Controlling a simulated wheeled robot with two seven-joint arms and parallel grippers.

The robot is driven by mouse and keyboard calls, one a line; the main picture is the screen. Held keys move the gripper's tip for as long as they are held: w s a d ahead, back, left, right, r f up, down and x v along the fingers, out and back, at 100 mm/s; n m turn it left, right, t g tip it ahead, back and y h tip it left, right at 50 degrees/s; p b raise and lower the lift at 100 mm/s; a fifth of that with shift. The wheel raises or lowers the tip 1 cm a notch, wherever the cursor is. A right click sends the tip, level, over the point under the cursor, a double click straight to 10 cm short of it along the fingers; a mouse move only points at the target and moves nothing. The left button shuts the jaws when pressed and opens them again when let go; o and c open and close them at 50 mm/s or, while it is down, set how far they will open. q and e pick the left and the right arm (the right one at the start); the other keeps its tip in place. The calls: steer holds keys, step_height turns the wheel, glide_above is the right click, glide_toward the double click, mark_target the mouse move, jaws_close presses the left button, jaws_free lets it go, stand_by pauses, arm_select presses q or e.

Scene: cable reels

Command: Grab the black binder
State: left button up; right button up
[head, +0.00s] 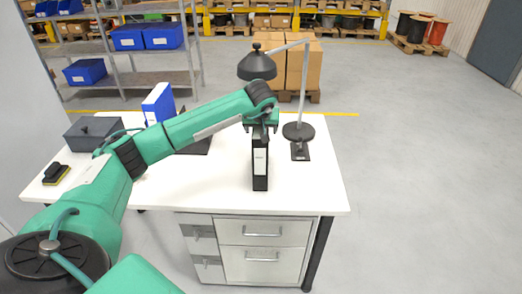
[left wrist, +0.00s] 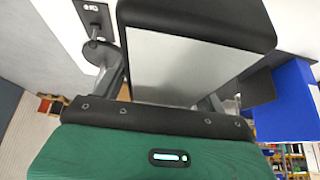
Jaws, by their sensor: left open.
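The black binder (head: 260,172) stands upright on the white desk with its white spine label facing the front. My left gripper (head: 262,130) is directly above it, pointing down at its top edge. In the left wrist view the binder (left wrist: 200,22) fills the upper middle, with its black cover edges and grey inner face close to the camera. The open fingers of my left gripper (left wrist: 160,95) show partly on either side of it, their tips hidden behind the binder. Contact cannot be told. My right gripper is not in view.
A black desk lamp (head: 299,131) stands right of the binder, its head above my wrist. A small black device (head: 300,151) lies by its base. The desk's front right is clear.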

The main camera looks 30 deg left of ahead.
arm_select(q)
jaws_close()
stand_by(0.3)
steer(key=shift+r, duration=0.15)
